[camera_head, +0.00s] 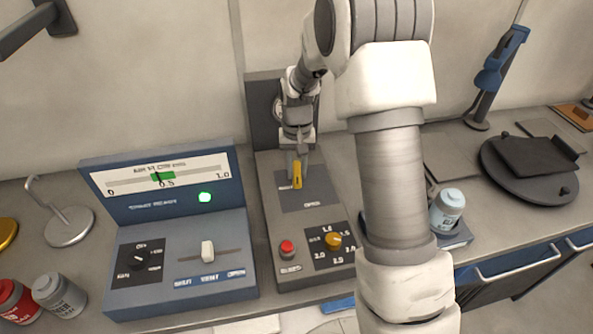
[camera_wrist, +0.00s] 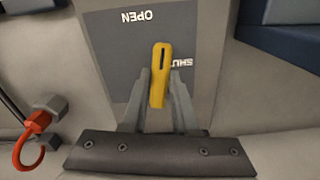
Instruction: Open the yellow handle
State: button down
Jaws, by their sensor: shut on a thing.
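The yellow handle (camera_head: 297,174) sits on a dark plate of the grey panel device at the middle of the head view. The plate is marked OPEN on its near side, and a partly covered second label lies beside the handle. In the wrist view the yellow handle (camera_wrist: 160,72) is long with a dark slot, and a label beginning SHU shows to its right. My gripper (camera_head: 297,165) reaches down from above onto the handle. In the wrist view my gripper's fingers (camera_wrist: 160,92) stand on both sides of the handle, shut on it.
The same device carries a red button (camera_head: 287,248) and a yellow knob (camera_head: 333,240). A blue console (camera_head: 178,262) with a white slider stands to the left. A capped bottle (camera_head: 447,208) stands right of my arm. An orange-red hook (camera_wrist: 32,138) shows in the wrist view.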

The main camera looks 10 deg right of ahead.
aim_at(297, 173)
jog(key=shift+n, duration=1)
jog(key=c, duration=0.7)
grip_release()
jog(key=shift+r, duration=0.1)
notch_tip(297, 173, up, 17)
jog(key=shift+r, duration=0.2)
